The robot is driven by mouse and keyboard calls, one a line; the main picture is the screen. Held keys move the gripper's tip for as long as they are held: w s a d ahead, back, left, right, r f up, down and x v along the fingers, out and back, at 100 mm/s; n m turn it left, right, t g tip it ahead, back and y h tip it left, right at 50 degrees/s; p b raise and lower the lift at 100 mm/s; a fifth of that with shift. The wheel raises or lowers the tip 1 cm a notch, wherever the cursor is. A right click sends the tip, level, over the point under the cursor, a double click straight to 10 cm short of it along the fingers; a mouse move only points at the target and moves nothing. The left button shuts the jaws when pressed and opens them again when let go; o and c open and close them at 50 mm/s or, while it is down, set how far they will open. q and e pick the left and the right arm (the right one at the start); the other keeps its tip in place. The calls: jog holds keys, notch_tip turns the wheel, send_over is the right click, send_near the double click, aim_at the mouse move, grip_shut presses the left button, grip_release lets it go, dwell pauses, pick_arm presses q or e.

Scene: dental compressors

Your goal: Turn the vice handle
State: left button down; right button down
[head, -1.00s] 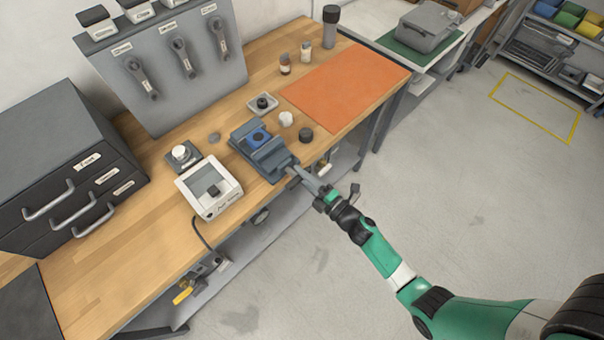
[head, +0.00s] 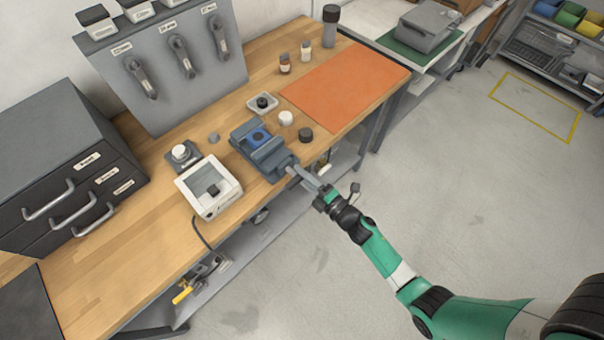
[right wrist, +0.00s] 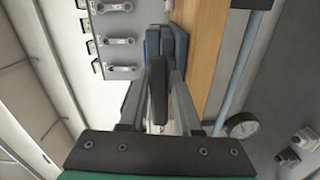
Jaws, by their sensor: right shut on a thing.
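My right gripper (head: 296,173) reaches the vice's front end from the lower right. In the right wrist view, the dark vice handle (right wrist: 157,90) stands between the two fingers of my right gripper (right wrist: 158,95), which are shut on it. The vice body (right wrist: 166,45) shows just beyond. In the head view the handle is mostly hidden by the fingers. My left gripper is not in view.
A white device (head: 209,187) stands left of the vice. A black knob (head: 305,135), a white cap (head: 286,118) and a small tray (head: 262,103) lie right of and behind it. An orange mat (head: 345,88) covers the right of the bench. The floor in front is clear.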

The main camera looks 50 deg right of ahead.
jog(key=c, duration=0.7)
grip_release()
jog(key=shift+a, duration=0.15)
jog(key=shift+s, duration=0.1)
jog(key=shift+s, duration=0.3)
jog(key=s, duration=0.3)
jog(key=s+p, duration=0.1)
jog(key=s, duration=0.3)
jog(key=s+p, duration=0.1)
jog(key=s, duration=0.2)
jog(key=shift+s+a, duration=0.35)
jog(key=shift+s, duration=0.05)
